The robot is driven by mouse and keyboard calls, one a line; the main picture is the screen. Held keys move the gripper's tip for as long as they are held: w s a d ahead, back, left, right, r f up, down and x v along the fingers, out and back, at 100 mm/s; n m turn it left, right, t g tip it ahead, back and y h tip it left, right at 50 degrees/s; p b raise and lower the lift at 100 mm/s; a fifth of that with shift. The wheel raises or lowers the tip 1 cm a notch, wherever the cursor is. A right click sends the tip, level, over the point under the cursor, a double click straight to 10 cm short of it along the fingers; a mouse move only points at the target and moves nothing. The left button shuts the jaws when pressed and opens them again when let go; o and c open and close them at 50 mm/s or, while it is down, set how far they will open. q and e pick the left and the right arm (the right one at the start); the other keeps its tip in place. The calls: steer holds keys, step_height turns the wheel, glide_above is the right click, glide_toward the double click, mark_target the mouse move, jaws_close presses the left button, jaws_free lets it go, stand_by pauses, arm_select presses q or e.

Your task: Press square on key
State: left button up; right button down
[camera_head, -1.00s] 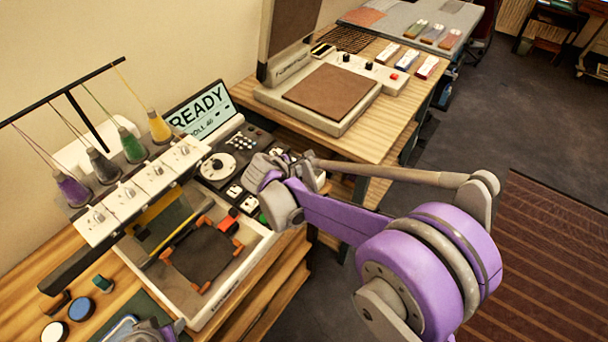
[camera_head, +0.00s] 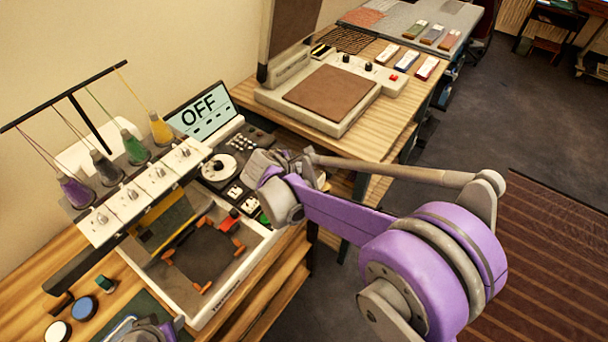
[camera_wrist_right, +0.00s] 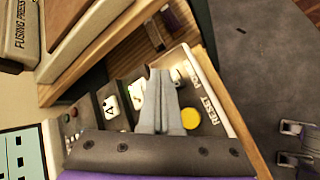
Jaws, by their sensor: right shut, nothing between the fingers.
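My right gripper (camera_wrist_right: 158,76) is shut and empty, fingertips down at the control panel of the embroidery machine. In the wrist view a pale key (camera_wrist_right: 178,75) shows beside the fingertips, near the "PO..." lettering; the fingers partly cover it, so its shape and any contact cannot be told. A yellow round button (camera_wrist_right: 190,118) sits by the "RESET" label, and a white key with a triangle mark (camera_wrist_right: 111,106) lies left of the fingers. The machine's screen (camera_head: 202,112) reads "OFF". Part of my left arm's end shows at the bottom edge of the head view; its fingers cannot be made out.
The embroidery frame (camera_head: 205,255) with orange clips lies in the machine's white tray. Thread cones stand behind it, including a green one (camera_head: 135,149). A fusing press (camera_head: 335,97) stands on the wooden table beyond my right gripper. Dark floor lies to the right.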

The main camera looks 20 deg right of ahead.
arm_select(q)
steer(key=r+p, duration=0.1)
steer(key=r, duration=0.1)
steer(key=w+r+p, duration=0.1)
steer(key=r+p, duration=0.1)
steer(key=shift+w, duration=0.2)
arm_select(e)
step_height(320, 180, up, 6)
steer(key=shift+f, duration=0.1)
